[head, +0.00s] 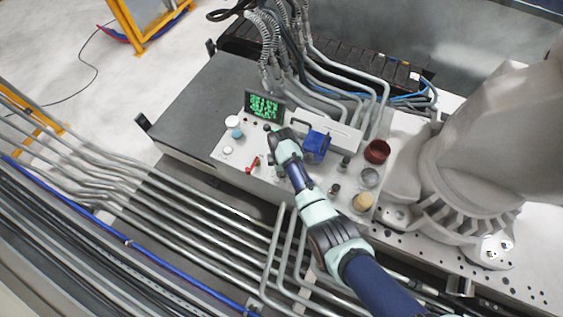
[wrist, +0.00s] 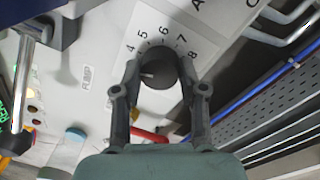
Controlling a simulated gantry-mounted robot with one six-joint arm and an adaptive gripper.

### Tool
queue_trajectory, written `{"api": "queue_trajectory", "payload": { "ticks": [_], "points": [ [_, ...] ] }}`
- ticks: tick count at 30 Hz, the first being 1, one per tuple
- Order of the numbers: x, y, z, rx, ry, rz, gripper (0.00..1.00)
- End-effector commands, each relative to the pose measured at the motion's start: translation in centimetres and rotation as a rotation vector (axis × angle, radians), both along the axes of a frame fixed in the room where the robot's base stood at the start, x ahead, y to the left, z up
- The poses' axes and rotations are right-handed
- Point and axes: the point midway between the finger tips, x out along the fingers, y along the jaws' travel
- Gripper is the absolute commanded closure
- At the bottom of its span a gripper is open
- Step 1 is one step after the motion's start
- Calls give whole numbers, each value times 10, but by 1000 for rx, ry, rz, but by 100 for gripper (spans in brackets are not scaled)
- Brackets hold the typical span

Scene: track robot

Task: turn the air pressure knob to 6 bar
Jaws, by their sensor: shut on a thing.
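The air pressure knob (wrist: 160,70) is a dark round knob on the white panel in the wrist view. A printed scale (wrist: 162,42) arcs around its far side, with 4, 5, 6, 7 and 8 readable. A white mark on the knob points left, below the 4. My gripper (wrist: 160,77) is shut on the knob, with one finger on each side. In the head view my gripper (head: 279,133) reaches down to the panel and hides the knob.
A red lever (head: 253,165) is close to my gripper, left of it in the head view. A blue box (head: 316,145) stands just right of it. A green-lit display (head: 265,107) stands behind.

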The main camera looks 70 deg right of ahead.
Motion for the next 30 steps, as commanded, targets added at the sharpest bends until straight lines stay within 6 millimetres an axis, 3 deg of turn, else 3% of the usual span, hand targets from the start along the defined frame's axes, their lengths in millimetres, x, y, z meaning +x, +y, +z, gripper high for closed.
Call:
{"api": "queue_trajectory", "payload": {
  "ticks": [30],
  "points": [
    [2,0,1,0,1,-963,94]
  ]
}}
